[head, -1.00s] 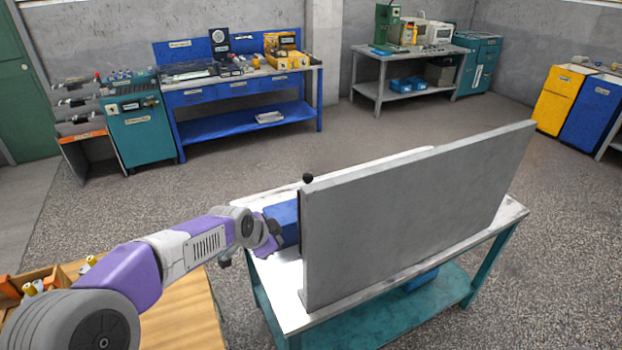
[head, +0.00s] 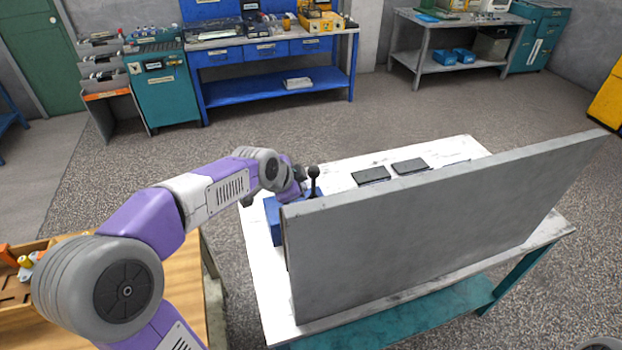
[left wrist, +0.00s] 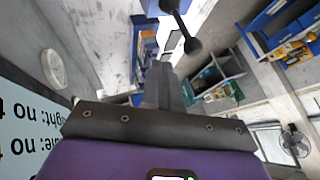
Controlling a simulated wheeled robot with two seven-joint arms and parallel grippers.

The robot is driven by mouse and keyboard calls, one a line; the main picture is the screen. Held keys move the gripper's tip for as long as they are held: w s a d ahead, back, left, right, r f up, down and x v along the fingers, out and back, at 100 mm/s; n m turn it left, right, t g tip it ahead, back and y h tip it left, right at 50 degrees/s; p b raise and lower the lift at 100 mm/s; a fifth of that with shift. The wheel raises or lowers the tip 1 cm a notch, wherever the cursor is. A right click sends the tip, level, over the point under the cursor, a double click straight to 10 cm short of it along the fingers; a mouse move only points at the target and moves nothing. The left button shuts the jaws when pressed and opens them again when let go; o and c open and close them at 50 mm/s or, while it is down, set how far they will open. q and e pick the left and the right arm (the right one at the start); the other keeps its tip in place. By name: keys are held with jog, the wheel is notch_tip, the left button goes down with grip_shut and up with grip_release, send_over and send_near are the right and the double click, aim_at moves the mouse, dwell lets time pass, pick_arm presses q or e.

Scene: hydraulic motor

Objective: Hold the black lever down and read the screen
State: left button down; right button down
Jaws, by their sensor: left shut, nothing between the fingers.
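The black lever (head: 314,172) stands upright with a round knob, behind the near left end of the grey panel. A blue unit (head: 274,212) sits by its base, partly hidden by the panel and my arm. My left gripper (head: 300,176) is shut and empty, just left of the lever; I cannot tell whether they touch. In the left wrist view the shut fingers (left wrist: 165,80) point up the picture and the lever's knob (left wrist: 193,46) is right of their tips. Part of a light blue screen (left wrist: 28,135) shows there, its text upside down and cut off.
The grey upright panel (head: 430,235) stands along the white tabletop (head: 262,300) and hides much behind it. Two dark flat plates (head: 371,175) lie on the table. A wooden bench (head: 185,290) is at lower left. A blue workbench (head: 275,85) stands farther back.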

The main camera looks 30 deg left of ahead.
pick_arm(q)
jog(key=b, duration=0.1)
send_near(314, 181)
jog(key=d+f, duration=0.4)
jog(key=f, duration=0.1)
jog(key=w+a, duration=0.1)
jog(key=w+a+r, duration=0.1)
jog(key=shift+w+a+r, duration=0.2)
jog(key=shift+w+r, duration=0.1)
jog(key=shift+w, duration=0.05)
pick_arm(e)
jog(key=shift+w+f, duration=0.15)
jog(key=shift+f, duration=0.25)
